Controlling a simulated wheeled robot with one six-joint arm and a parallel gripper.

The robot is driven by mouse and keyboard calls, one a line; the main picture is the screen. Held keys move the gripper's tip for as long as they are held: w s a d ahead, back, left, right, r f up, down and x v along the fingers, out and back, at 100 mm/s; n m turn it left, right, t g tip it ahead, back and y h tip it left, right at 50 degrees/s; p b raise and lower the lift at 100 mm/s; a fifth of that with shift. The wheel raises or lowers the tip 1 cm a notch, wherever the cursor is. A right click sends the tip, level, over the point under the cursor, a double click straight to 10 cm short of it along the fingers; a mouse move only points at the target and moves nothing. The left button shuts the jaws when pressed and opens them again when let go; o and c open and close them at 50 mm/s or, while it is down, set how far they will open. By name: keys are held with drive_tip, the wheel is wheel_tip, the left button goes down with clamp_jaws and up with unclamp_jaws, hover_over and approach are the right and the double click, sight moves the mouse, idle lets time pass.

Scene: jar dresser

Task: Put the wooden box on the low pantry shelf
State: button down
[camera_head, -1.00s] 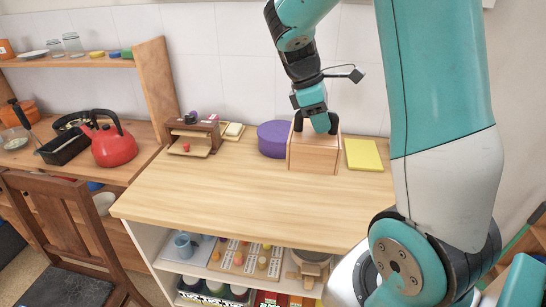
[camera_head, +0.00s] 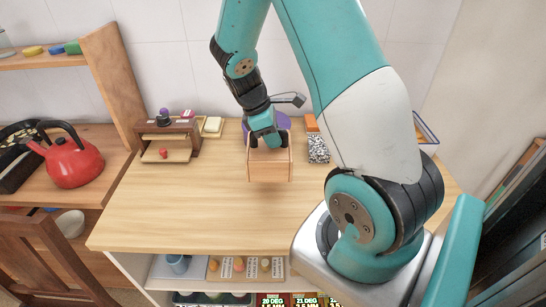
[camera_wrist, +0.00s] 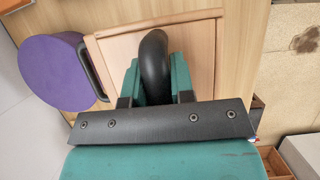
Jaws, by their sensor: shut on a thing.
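The wooden box (camera_head: 270,168), pale and square-sided, is in my gripper (camera_head: 266,141) over the back middle of the counter (camera_head: 180,205). It seems raised slightly, with a soft shadow below. The lower shelf is cut off by the frame's bottom edge.
A purple round container (camera_wrist: 60,72) is beside the box. A small wooden drawer unit (camera_head: 170,138) stands at the counter's back left. A speckled block (camera_head: 318,148) is right of the box. A red kettle (camera_head: 75,163) and a chair (camera_head: 55,255) are left. The counter's front middle is clear.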

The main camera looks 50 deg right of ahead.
drive_tip(key=shift+f+p, duration=0.6)
drive_tip(key=shift+f, duration=3.4)
drive_tip(key=c, duration=1)
unclamp_jaws()
drive_tip(key=shift+f, duration=0.1)
